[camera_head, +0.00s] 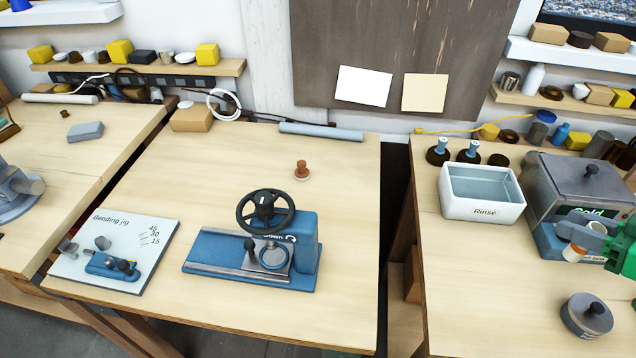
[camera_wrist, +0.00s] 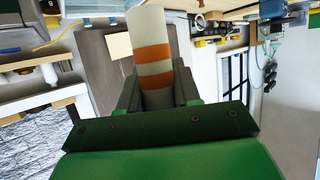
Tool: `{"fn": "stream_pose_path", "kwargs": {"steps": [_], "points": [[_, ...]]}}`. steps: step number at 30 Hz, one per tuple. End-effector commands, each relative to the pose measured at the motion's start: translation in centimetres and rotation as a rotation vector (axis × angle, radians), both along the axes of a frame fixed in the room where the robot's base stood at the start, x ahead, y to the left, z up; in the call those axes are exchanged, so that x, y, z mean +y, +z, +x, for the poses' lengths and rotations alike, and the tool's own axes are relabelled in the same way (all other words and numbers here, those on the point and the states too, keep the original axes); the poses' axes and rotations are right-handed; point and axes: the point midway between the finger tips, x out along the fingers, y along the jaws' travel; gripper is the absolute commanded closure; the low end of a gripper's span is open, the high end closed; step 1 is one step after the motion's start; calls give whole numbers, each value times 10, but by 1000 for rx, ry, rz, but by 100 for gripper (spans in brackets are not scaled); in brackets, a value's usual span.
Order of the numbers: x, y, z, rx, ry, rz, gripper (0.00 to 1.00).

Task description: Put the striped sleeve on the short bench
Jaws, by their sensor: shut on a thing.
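The striped sleeve (camera_wrist: 149,42) is a white cylinder with orange bands. In the wrist view it stands out from between the jaws of my gripper (camera_wrist: 157,88), which is shut on it. In the head view my green gripper (camera_head: 583,238) is at the right edge, with the sleeve (camera_head: 573,254) at its grey fingers, in front of the grey box on the right bench (camera_head: 490,290). Part of the sleeve is hidden by the fingers. The middle bench (camera_head: 345,240) and the left bench (camera_head: 50,170) also show; no label marks which is the short one.
The middle bench bears a blue machine with a handwheel (camera_head: 255,250), a bending jig board (camera_head: 115,258), a small brown knob (camera_head: 302,170) and a grey roll (camera_head: 320,131). A Rinse tub (camera_head: 482,211) and lidded pot (camera_head: 587,318) stand on the right bench. A gap separates these benches.

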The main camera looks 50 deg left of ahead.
Motion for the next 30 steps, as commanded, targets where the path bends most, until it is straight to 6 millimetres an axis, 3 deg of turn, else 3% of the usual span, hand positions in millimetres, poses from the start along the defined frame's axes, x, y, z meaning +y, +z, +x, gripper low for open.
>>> {"fn": "stream_pose_path", "kwargs": {"steps": [8, 30], "points": [[37, -5, 4, 7, 57, 5, 96], [175, -22, -6, 19, 247, 10, 96]]}}
